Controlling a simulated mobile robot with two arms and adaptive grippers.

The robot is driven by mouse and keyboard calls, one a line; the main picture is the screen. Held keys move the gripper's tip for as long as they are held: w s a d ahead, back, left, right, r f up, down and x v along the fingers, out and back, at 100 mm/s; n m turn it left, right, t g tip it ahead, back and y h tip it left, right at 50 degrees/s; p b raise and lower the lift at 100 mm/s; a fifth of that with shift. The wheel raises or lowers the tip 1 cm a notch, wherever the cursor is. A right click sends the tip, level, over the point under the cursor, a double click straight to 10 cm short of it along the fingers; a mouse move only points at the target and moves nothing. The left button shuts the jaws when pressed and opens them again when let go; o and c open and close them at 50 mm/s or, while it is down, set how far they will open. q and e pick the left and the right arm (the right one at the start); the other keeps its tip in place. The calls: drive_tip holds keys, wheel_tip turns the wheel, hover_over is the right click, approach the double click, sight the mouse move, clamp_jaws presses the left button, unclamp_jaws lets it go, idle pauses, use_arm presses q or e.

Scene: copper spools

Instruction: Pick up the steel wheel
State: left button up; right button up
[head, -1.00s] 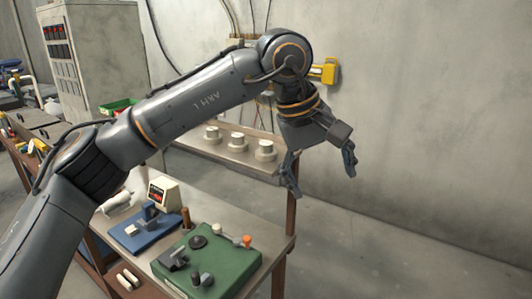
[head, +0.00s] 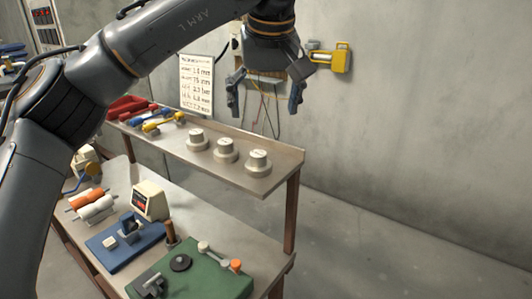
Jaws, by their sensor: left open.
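I cannot surely tell which thing is the steel wheel. A small dark round disc (head: 180,263) lies on the green board (head: 212,280) at the bottom of the head view. Three pale stepped round pieces stand in a row on the raised shelf: a left one (head: 196,139), a middle one (head: 225,150) and a right one (head: 258,163). My left gripper (head: 266,97) is open and empty, fingers pointing down. It appears above and behind the shelf in the picture, apart from these pieces. My right gripper is not in view.
The workbench (head: 205,210) holds a blue board (head: 125,240), a cream meter (head: 150,200), and orange and white spools (head: 92,204). Tools and a red tray (head: 130,106) occupy the shelf's left end. A yellow bracket (head: 330,57) is on the wall. Floor at right is clear.

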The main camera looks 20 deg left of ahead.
use_arm(q)
drive_tip(key=p, duration=0.1)
approach(258, 154)
drive_tip(key=x, duration=0.5)
drive_tip(key=shift+w+d+r, duration=0.15)
drive_tip(key=shift+w, duration=0.1)
drive_tip(key=shift+w+f, duration=0.15)
drive_tip(key=shift+f, duration=0.1)
drive_tip(key=shift+p+x, duration=0.9)
drive_tip(key=shift+w+a+f+p, duration=0.1)
drive_tip(key=shift+a+f+p, duration=0.1)
drive_tip(key=shift+f, duration=0.35)
drive_tip(key=shift+w+a+f+p, duration=0.1)
drive_tip(key=shift+a+f+p, duration=0.1)
drive_tip(key=shift+f, duration=0.7)
drive_tip(key=shift+w+f, duration=0.15)
drive_tip(key=shift+c, duration=0.2)
drive_tip(key=c, duration=1.3)
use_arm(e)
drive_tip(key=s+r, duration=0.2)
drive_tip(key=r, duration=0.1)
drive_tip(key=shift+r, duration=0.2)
